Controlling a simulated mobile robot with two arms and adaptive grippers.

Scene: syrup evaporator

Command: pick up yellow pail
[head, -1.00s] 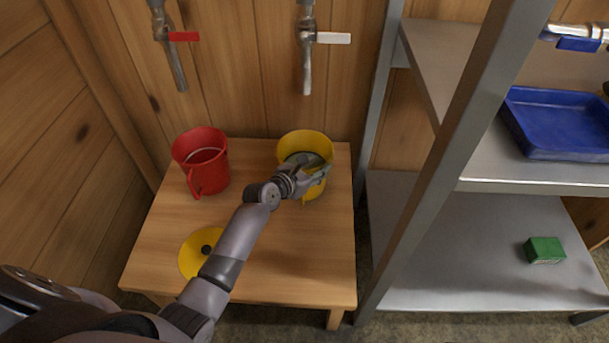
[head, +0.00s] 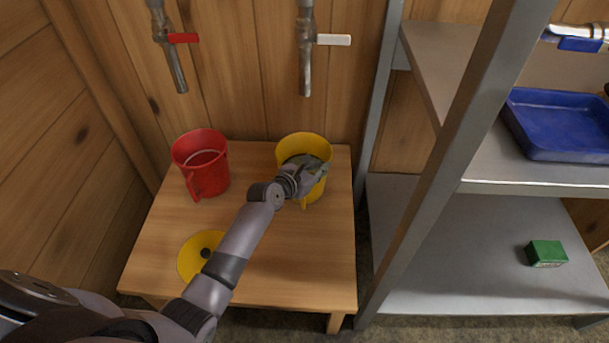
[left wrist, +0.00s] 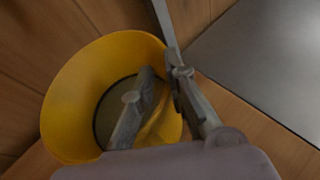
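The yellow pail (head: 290,148) stands upright at the back right of the wooden table. Its handle points toward the front. My left gripper (head: 318,171) is at the pail's right front rim. In the left wrist view, the pail (left wrist: 75,95) opens toward the camera with a grey bottom or content inside. My left gripper (left wrist: 165,75) straddles the wall there, one finger inside the pail and the other at the outside. The fingers stand apart; a firm hold does not show. My right gripper is not in view.
A red pail (head: 188,153) stands left of the yellow one. A yellow lid (head: 191,262) with a dark knob lies on the table (head: 300,265). Taps with red (head: 183,38) and white (head: 334,40) levers hang above. A metal shelf post (head: 455,150) stands close on the right.

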